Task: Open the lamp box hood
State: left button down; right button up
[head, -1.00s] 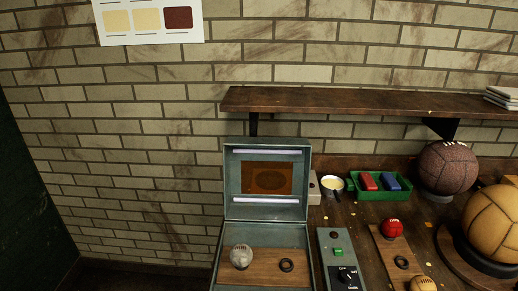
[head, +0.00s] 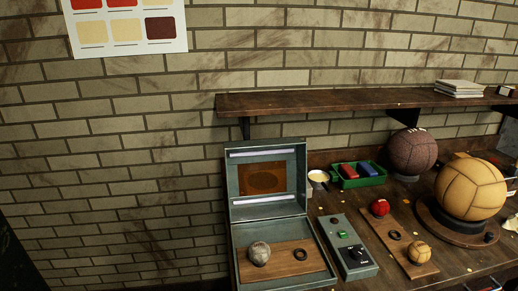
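The lamp box (head: 234,249) is a grey-green metal case on the left end of the wooden bench. Its hood (head: 296,166) stands raised and upright at the back, its inside facing me. Two pale lamp tubes and a brown-orange panel (head: 262,178) show inside the hood. In the box base, a wooden board (head: 290,264) carries a grey ball (head: 259,253) and a dark ring (head: 300,254). Neither of my grippers is in view.
A control box (head: 347,249) with a green button and a black knob stands right of the lamp box. Further right are a board with small balls (head: 406,247), a green tray (head: 361,181), a dark ball (head: 413,152) and a large tan ball (head: 470,189). A shelf (head: 330,103) overhangs the back.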

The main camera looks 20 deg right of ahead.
aim_at(292, 202)
jog(key=i+j+z, duration=0.15)
jog(key=j, duration=0.15)
jog(key=j+z, duration=0.15)
jog(key=i+j+z, duration=0.15)
jog(key=j, duration=0.3)
jog(key=i+j+z, duration=0.35)
jog(key=j, duration=0.25)
jog(key=i+j+z, duration=0.3)
jog(key=j, duration=0.45)
jog(key=i+j+z, duration=0.2)
jog(key=j, duration=0.15)
